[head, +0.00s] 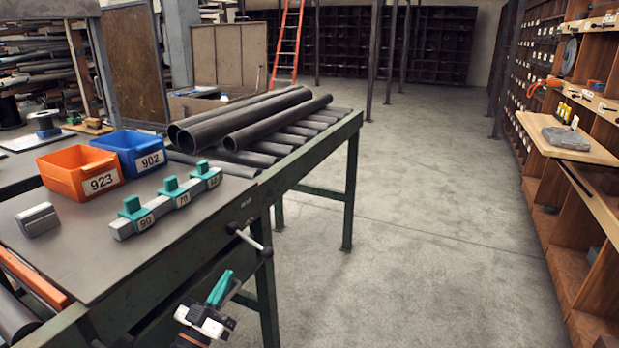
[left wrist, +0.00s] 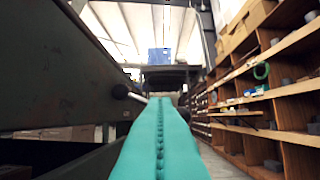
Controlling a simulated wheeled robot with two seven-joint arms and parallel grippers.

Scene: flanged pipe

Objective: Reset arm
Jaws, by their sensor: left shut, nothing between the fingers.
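My left gripper (head: 221,285) is at the bottom of the head view, in front of the green workbench (head: 262,290) and below its top. Its teal fingers point up and are shut with nothing between them. In the left wrist view the two teal fingers (left wrist: 160,105) lie flat against each other along a centre seam. The bench's dark side fills the left of that view. My right gripper is not in view.
On the bench stand an orange bin (head: 80,172), a blue bin (head: 128,152), a grey bar with teal holders (head: 165,203) and dark pipes (head: 250,118). A clamp handle (head: 250,238) sticks out from the bench. Wooden shelves (head: 575,230) line the right; floor between is clear.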

